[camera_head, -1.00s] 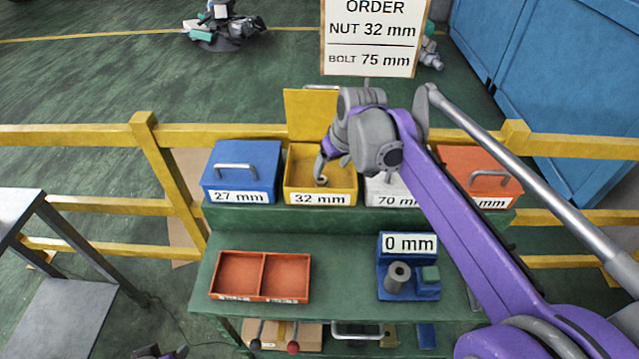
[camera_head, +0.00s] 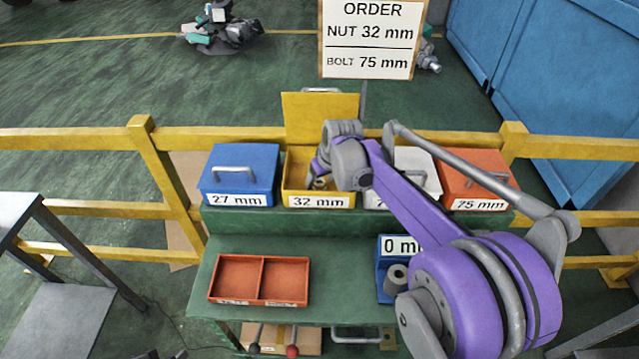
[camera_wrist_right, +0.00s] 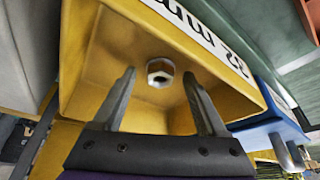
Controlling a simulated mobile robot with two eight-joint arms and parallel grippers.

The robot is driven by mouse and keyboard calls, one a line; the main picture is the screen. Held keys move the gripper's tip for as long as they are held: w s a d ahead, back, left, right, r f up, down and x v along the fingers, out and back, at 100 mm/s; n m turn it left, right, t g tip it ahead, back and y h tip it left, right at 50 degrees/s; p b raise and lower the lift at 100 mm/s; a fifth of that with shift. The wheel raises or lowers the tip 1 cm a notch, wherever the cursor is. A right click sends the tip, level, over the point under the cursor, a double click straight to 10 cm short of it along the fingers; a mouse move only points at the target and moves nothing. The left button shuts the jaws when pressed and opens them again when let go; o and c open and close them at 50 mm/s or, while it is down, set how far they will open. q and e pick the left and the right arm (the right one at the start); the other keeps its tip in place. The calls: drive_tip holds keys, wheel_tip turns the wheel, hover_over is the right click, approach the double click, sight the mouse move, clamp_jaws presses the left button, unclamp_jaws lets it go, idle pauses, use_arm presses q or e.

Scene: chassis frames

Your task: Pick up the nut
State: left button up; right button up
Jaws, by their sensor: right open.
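The nut (camera_wrist_right: 160,72) is a pale metal hex ring with a dark hole. It lies inside the open yellow 32 mm bin (camera_head: 298,164), also seen in the right wrist view (camera_wrist_right: 92,68). My right gripper (camera_head: 319,175) reaches down into this bin in the head view. In the right wrist view, its fingers (camera_wrist_right: 158,76) are open and empty. The nut shows between and beyond the fingertips, with a gap on each side. My left gripper cannot be made out.
A blue 27 mm bin (camera_head: 240,168) stands left of the yellow bin; a white bin (camera_head: 418,162) and orange 75 mm bin (camera_head: 474,170) stand right. The yellow lid (camera_head: 318,117) is raised behind. A red two-part tray (camera_head: 236,279) sits on the lower shelf.

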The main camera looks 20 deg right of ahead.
clamp_jaws()
idle(0.4)
